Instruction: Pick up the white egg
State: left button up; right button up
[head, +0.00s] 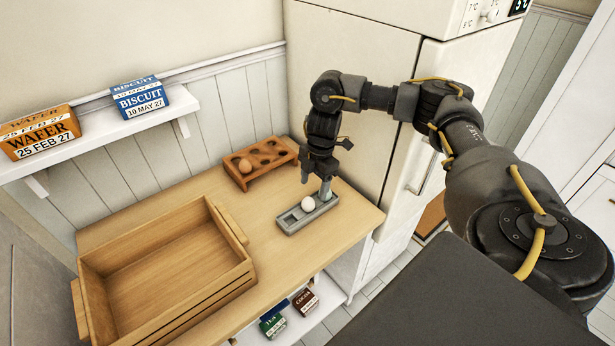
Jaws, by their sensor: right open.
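The white egg (308,204) sits in a small grey tray (291,225) on the wooden shelf top, near its right end. My right gripper (325,193) points down just to the right of the egg, over the right end of the tray. It is open and looks empty. I cannot tell whether a finger touches the egg or the tray. My left gripper is not in view.
A brown wooden egg holder (265,165) with a brown egg (245,166) stands behind the tray. A large empty wooden crate (165,318) fills the left. Wafer (38,132) and biscuit (140,97) boxes stand on the wall shelf. A white cabinet (340,100) rises close behind my gripper.

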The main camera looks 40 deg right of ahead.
aim_at(309, 198)
jog(key=shift+w+a+f, duration=0.1)
jog(key=shift+f, duration=0.55)
jog(key=shift+a+f, duration=0.1)
jog(key=shift+a, duration=0.05)
jog(key=shift+w+a+f, duration=0.15)
jog(key=shift+a+f, duration=0.05)
jog(key=shift+f, duration=1.1)
jog(key=shift+w+a+f, duration=0.15)
jog(key=shift+f, duration=1.1)
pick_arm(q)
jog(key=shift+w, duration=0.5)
pick_arm(e)
jog(key=c, duration=0.7)
